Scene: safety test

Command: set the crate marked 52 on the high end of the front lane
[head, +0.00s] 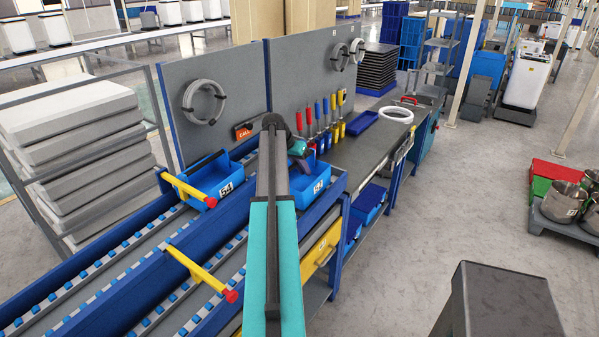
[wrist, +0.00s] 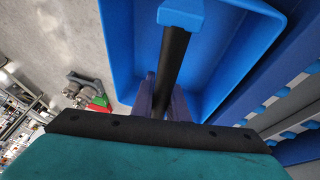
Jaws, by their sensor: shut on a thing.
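A blue crate (head: 309,193) is at the bench end of the lanes, partly hidden behind my arm in the head view. Its white label carries a number that I cannot read surely. My gripper (wrist: 165,97) is shut on the black bar handle of this blue crate, whose open inside looks empty in the wrist view (wrist: 222,62). The front lane (head: 187,296) has blue rollers and a yellow bar with a red tip. Whether the crate touches the lane is not clear.
Another blue crate (head: 228,176), marked 54, sits on the back lane (head: 118,255) by a second yellow bar (head: 186,187). A grey pegboard (head: 313,75) stands behind, and a workbench (head: 372,145) with screwdrivers extends beyond.

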